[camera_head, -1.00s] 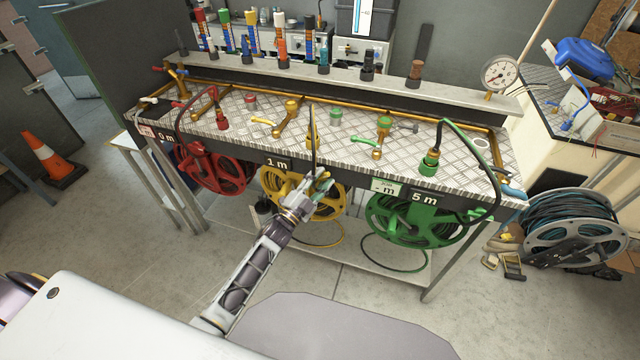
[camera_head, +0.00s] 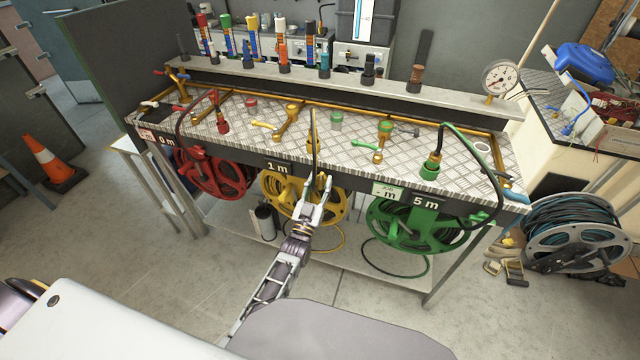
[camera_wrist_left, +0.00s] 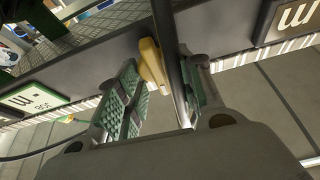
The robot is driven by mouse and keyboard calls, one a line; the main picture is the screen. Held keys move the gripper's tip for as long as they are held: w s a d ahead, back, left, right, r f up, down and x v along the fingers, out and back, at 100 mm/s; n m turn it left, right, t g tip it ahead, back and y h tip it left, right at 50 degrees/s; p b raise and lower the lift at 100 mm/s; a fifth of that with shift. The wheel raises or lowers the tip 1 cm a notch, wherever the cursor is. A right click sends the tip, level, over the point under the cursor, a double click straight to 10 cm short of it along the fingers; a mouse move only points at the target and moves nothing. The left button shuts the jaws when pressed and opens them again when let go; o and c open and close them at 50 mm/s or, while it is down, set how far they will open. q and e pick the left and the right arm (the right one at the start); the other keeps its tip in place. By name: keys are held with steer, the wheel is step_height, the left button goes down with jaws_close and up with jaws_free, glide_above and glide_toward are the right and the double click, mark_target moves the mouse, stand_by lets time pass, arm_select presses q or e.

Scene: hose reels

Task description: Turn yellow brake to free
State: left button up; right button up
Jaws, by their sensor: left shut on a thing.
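The yellow hose reel (camera_head: 277,189) hangs under the bench front, below the "1 m" label (camera_head: 277,166). My left gripper (camera_head: 320,186) is at its right part, just below the bench edge. In the left wrist view, the yellow brake (camera_wrist_left: 152,65) is a short yellow lever under the dark bench edge. My left gripper (camera_wrist_left: 165,88) has its green-padded fingers on both sides of the lever and is shut on it. A dark hose (camera_wrist_left: 171,60) runs beside the lever, also between the fingers. The lever's far end is partly hidden. My right gripper is not in view.
The red reel (camera_head: 212,175) and green reel (camera_head: 410,222) hang on either side. The bench top (camera_head: 340,155) carries valves with coloured levers and a gauge (camera_head: 500,77). A black cylinder (camera_head: 264,222) stands on the lower shelf. The floor in front is clear.

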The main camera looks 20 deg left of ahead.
arm_select(q)
steer(key=shift+f+n, duration=0.15)
steer(key=shift+n, duration=0.45)
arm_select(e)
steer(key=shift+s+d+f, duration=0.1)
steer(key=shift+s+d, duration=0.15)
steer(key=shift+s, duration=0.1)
arm_select(q)
steer(key=o, duration=0.8)
steer(key=shift+o, duration=0.2)
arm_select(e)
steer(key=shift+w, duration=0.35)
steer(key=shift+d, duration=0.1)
arm_select(q)
steer(key=shift+s, duration=0.1)
steer(key=shift+v, duration=1)
steer(key=v, duration=0.9)
steer(key=shift+s, duration=0.45)
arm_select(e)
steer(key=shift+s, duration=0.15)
arm_select(q)
steer(key=shift+w+f, duration=0.15)
steer(key=shift+w, duration=0.05)
